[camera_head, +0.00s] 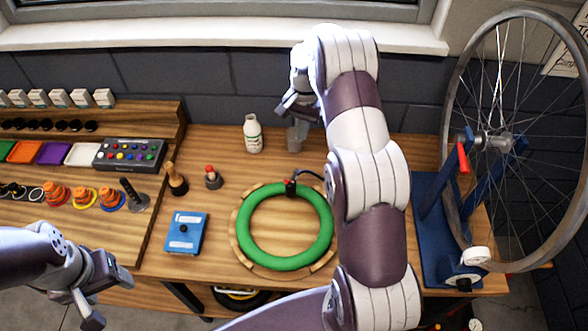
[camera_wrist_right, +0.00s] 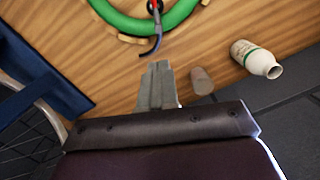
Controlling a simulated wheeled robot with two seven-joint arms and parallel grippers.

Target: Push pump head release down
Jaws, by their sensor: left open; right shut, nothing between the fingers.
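The pump head (camera_head: 291,187) is a small dark piece with a red part, sitting on the inner tube at its far side, with a black hose running off it. It also shows at the top of the right wrist view (camera_wrist_right: 155,8). The green inner tube (camera_head: 250,243) lies on a wooden ring. My right gripper (camera_head: 297,112) is shut and empty, above the back of the bench; in the right wrist view its fingertips (camera_wrist_right: 160,66) are apart from the pump head and hose. The release's position is too small to tell. My left gripper (camera_head: 112,300) is open and empty at front left.
A white bottle (camera_head: 252,134) and a brownish cylinder (camera_wrist_right: 203,80) stand near my right gripper. A blue box (camera_head: 185,233) and a red-topped piece (camera_head: 212,177) lie left of the tube. The blue wheel stand (camera_head: 430,235) is at right.

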